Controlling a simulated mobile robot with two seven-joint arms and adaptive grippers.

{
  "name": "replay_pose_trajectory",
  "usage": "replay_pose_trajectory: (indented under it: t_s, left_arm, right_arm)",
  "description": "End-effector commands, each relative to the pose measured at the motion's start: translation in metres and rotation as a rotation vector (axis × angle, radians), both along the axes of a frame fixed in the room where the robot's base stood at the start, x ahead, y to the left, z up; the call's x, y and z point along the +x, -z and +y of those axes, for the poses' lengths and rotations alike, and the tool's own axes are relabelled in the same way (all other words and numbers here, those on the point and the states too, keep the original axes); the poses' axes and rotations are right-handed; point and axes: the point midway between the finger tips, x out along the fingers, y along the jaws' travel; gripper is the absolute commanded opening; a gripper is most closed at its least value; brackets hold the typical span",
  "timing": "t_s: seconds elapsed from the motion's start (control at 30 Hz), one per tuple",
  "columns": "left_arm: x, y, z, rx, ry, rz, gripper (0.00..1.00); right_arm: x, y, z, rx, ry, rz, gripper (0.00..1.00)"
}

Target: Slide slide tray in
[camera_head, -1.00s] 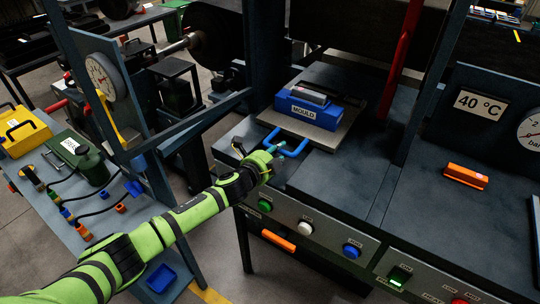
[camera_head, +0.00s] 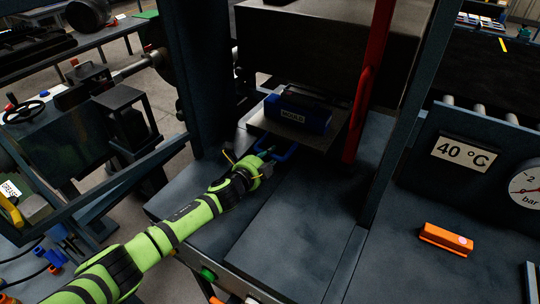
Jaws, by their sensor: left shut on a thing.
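The slide tray (camera_head: 318,139) is a flat grey plate with a blue handle (camera_head: 282,154) at its front. It carries the blue block marked MOULD (camera_head: 297,115) and now lies under the dark upper press block (camera_head: 330,35), in shadow. My left gripper (camera_head: 264,162) is shut on the blue handle from the left front; its fingertips are partly hidden by its own body. My right gripper is not in view.
A red upright lever (camera_head: 368,85) stands just right of the tray. Blue frame posts rise on both sides. An orange block (camera_head: 446,239) lies on the right-hand top, below the 40 °C sign (camera_head: 460,153). The bed in front of the tray is bare.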

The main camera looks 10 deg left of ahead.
Motion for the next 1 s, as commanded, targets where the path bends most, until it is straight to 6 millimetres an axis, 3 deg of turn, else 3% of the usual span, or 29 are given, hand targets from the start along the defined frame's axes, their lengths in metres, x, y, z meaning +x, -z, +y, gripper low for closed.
replay_pose_trajectory:
  t_s: [0.2,0.23,0.27,0.7,1.0]
  left_arm:
    - [0.001,0.000,0.002,0.002,-0.005,0.000,0.00]
    - [0.001,0.000,0.002,0.003,-0.005,0.001,0.35]
    - [0.001,0.001,0.002,0.003,-0.005,0.001,0.47]
    - [-0.004,0.001,0.002,0.001,-0.001,0.002,0.49]
    - [-0.041,-0.007,0.016,0.003,-0.001,0.002,0.49]
  right_arm:
    - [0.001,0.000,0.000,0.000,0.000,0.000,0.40]
    - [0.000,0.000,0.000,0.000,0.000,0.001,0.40]
    - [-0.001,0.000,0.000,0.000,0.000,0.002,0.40]
    - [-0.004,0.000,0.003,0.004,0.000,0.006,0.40]
    - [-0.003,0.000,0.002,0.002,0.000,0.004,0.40]
